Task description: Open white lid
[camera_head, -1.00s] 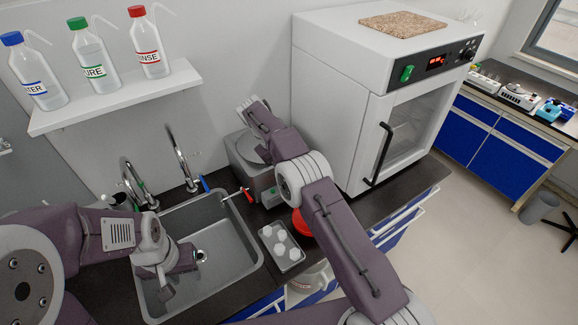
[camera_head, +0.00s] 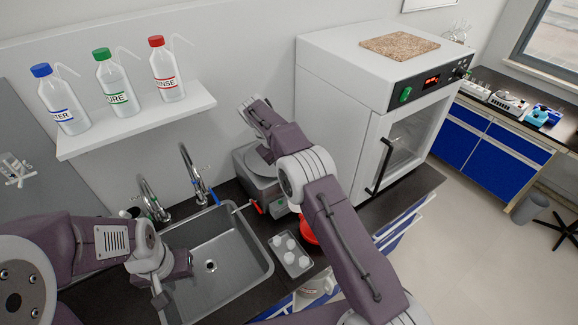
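My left gripper (camera_head: 170,280) hangs over the left side of the sink, apart from the machine. Its fingers are too dark and small to tell open from shut.
The steel sink (camera_head: 232,268) has two taps at its back. A tray of small white pieces (camera_head: 290,258) and a red object (camera_head: 308,233) lie right of it. A white oven (camera_head: 340,110) stands farther right. A shelf (camera_head: 135,133) holds three bottles.

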